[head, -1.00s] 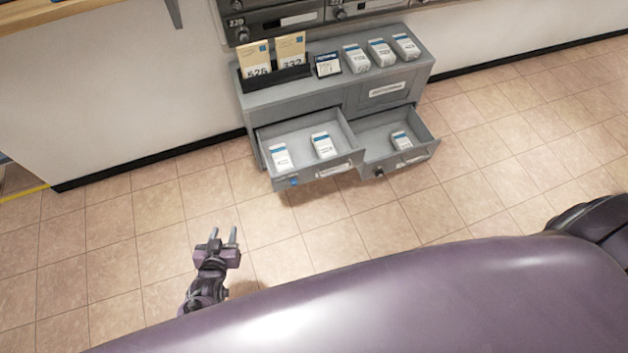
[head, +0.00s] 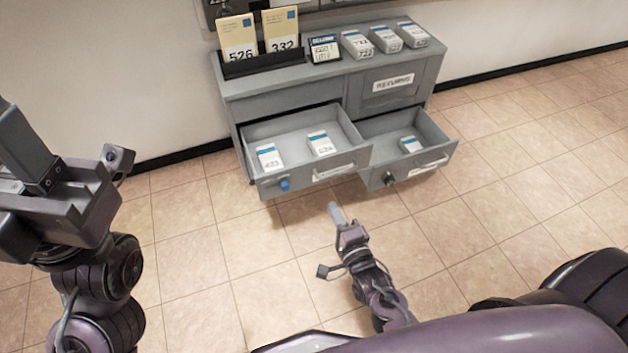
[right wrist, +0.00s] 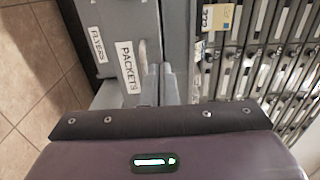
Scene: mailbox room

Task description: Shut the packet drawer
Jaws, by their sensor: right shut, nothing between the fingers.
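The packet drawer (head: 273,187) seems to be the left open drawer of the grey cabinet, with a blue knob and two white packets inside. Its label is unreadable in the head view; the right wrist view shows a PACKETS label (right wrist: 130,68) beside my fingers. My right gripper (head: 336,213) is shut and empty, pointing at the cabinet just in front of this drawer's front; contact cannot be told. It also shows in the right wrist view (right wrist: 158,82). My left gripper (head: 22,140) is large at the left edge, partly cut off, away from the drawer.
A second drawer (head: 408,178) stands open on the right, with a black knob and one packet. A RETURNS door (head: 393,84) above it is shut. Envelopes and packets stand on the cabinet top (head: 330,78). A FLYERS label (right wrist: 97,45) shows in the right wrist view. The tiled floor is clear.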

